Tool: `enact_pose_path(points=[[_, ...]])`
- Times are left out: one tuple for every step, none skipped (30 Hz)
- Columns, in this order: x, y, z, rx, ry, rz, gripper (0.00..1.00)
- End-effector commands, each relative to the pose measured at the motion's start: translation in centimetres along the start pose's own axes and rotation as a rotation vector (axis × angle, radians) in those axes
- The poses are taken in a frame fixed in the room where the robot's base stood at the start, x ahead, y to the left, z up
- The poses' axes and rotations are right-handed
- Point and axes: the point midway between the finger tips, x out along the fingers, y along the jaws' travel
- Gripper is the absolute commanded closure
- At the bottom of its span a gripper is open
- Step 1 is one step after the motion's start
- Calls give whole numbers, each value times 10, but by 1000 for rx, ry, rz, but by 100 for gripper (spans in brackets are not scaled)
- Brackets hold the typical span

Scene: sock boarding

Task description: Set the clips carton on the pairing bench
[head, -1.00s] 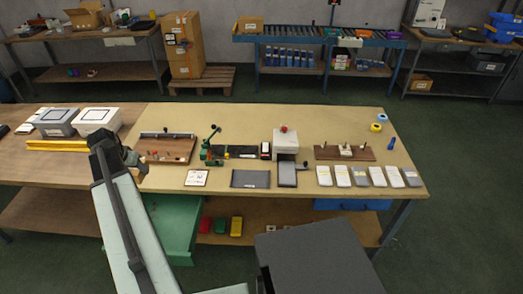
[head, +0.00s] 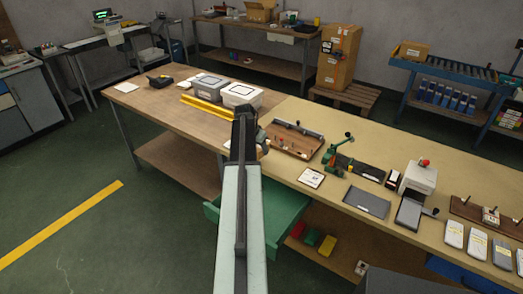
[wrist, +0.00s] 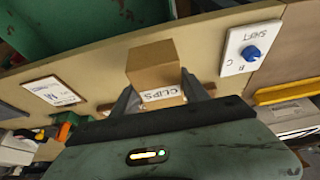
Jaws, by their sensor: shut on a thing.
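The clips carton (wrist: 153,62) is a small brown cardboard box with a white label reading CLIPS, upside down in the wrist view. My gripper (wrist: 158,86) is shut on it, one dark finger on each side. In the head view my arm's end (head: 248,135) is over the front edge of a long bench (head: 285,175), near where its brown wood top meets a tan top. No sign marks which bench is the pairing bench.
A wooden fixture board (head: 291,140), green hand press (head: 338,150) and grey tray (head: 367,202) stand on the tan top. Two lidded boxes (head: 241,95) and a yellow bar (head: 207,108) are on the wood part. A green drawer (head: 285,205) sticks out below. The wood's front left is clear.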

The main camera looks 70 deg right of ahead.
Motion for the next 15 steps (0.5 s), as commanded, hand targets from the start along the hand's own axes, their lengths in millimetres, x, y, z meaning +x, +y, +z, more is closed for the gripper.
enact_pose_path(points=[[8, -12, -13, 0, 0, 0, 96], [11, -16, -18, 0, 0, 0, 96], [13, -20, -22, 0, 0, 0, 96], [15, -23, -25, 0, 0, 0, 96], [16, -25, -27, 0, 0, 0, 96], [17, -27, -29, 0, 0, 0, 96], [17, -27, -30, 0, 0, 0, 96], [17, -28, -30, -1, 0, 0, 96], [17, -28, -30, -1, 0, 0, 96], [17, -28, -30, -1, 0, 0, 96], [17, -28, -30, -1, 0, 0, 96], [18, -29, -32, -1, 0, 0, 96], [19, -31, -34, -1, 0, 0, 96], [21, -34, -37, -1, 0, 0, 96], [30, -34, -32, -1, 0, 0, 96]])
